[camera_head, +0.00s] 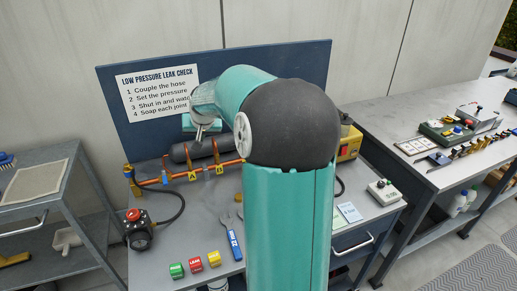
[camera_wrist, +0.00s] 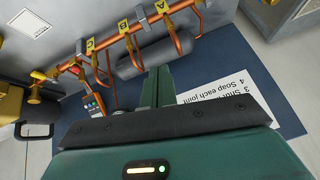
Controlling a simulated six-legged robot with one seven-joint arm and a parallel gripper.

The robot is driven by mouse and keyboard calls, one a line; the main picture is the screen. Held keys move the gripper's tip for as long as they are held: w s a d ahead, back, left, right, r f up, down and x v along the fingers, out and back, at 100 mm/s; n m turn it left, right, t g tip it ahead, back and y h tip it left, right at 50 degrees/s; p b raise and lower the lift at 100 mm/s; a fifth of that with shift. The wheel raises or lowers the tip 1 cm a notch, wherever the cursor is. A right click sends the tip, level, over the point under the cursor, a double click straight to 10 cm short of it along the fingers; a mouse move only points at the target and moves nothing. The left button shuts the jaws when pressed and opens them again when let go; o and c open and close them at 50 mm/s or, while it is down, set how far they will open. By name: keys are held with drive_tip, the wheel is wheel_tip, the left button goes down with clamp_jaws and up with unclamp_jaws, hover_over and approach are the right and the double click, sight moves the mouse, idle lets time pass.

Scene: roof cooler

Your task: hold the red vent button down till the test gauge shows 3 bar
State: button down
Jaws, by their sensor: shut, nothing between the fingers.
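A round black gauge (camera_head: 140,240) stands at the left front of the grey bench in the head view, with a black hose running from it. A red button-like cap (camera_head: 134,214) sits on top of it. The dial is too small to read. My gripper (camera_head: 201,130) is over the back of the bench, in front of the blue board and to the right of the gauge, well apart from the red cap. In the wrist view my gripper (camera_wrist: 158,86) is shut and empty. The red cap and gauge cannot be made out in the wrist view.
An orange pipe (camera_head: 205,170) with yellow tags and a dark cylinder (camera_head: 200,148) lie near my gripper. Coloured blocks (camera_head: 195,264) and a blue-handled wrench (camera_head: 233,240) lie at the front. A yellow device (camera_head: 350,143) and a small white box (camera_head: 383,192) are right.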

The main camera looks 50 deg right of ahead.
drive_tip(key=s+d+f+m, duration=0.1)
drive_tip(key=d+m, duration=0.1)
drive_tip(key=d, duration=0.6)
drive_tip(key=s+d+f+m+t+h, duration=0.1)
drive_tip(key=s+d+f+m, duration=0.1)
drive_tip(key=d, duration=0.7)
drive_tip(key=s+d+f+m+t, duration=0.1)
drive_tip(key=d+f+m, duration=0.1)
drive_tip(key=d, duration=0.6)
drive_tip(key=shift+s+d+f, duration=0.2)
drive_tip(key=shift+s+d, duration=0.05)
drive_tip(key=shift+s, duration=0.15)
drive_tip(key=shift+f, duration=0.15)
drive_tip(key=shift+f, duration=4.3)
drive_tip(key=shift+f, duration=0.15)
drive_tip(key=shift+f, duration=0.3)
drive_tip(key=shift+f, duration=0.55)
